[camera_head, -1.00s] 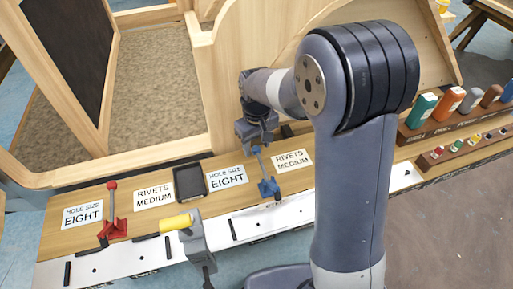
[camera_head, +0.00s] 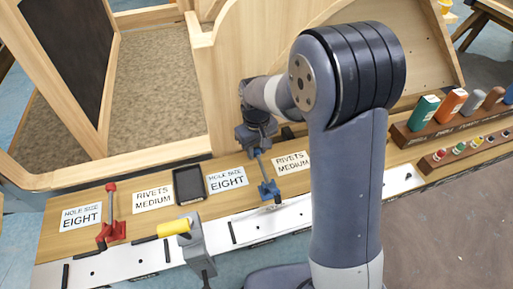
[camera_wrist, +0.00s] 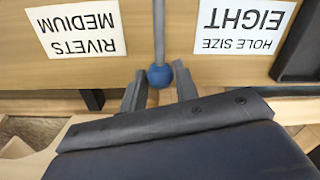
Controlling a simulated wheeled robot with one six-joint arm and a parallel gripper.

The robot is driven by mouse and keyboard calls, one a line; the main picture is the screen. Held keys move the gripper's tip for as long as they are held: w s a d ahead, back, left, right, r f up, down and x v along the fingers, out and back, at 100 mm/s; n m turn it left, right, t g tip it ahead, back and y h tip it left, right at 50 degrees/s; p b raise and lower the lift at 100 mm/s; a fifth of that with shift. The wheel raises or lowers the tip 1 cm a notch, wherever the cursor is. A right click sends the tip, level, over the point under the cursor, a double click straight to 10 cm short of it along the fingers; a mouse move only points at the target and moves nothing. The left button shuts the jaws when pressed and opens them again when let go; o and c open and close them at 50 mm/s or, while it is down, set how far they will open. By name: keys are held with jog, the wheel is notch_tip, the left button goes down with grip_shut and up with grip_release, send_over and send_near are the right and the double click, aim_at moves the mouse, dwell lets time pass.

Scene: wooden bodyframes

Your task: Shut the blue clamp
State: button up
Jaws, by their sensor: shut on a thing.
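The blue clamp (camera_head: 269,190) is mounted at the front edge of the wooden bench, between two paper labels. Its grey lever (camera_head: 261,165) stands up, tilted a little to the left. In the wrist view the lever's blue ball knob (camera_wrist: 160,76) sits between my gripper's dark fingers (camera_wrist: 160,88), with the grey rod (camera_wrist: 159,35) running away from it. My gripper (camera_head: 257,147) is at the top of the lever in the head view and is shut on the knob. The exact finger contact is hard to see.
A red clamp (camera_head: 110,230) with an upright lever stands at the left. Bottles stand in a wooden rack (camera_head: 450,125) at right. A wooden frame (camera_head: 235,80) rises behind the bench.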

aim_at(262, 166)
grip_shut()
jog(key=r+t+b, duration=0.1)
jog(key=b, duration=0.1)
jog(key=s+r+t+y+b, duration=0.1)
jog(key=r+t+b, duration=0.1)
jog(key=shift+s+d, duration=0.15)
jog(key=r+t+b, duration=0.1)
jog(key=s+t+b, duration=0.1)
jog(key=b, duration=0.1)
jog(key=shift+s+d+r+t+y, duration=0.15)
jog(key=shift+d+r+t+y, duration=0.05)
jog(key=shift+r+t+y, duration=0.15)
jog(key=shift+s+d+r+t+b, duration=0.15)
jog(key=shift+s+r+t+b, duration=0.45)
jog(key=shift+r+t, duration=0.25)
jog(key=shift+s+d+r, duration=0.2)
jog(key=shift+s+r, duration=0.15)
jog(key=shift+s, duration=0.25)
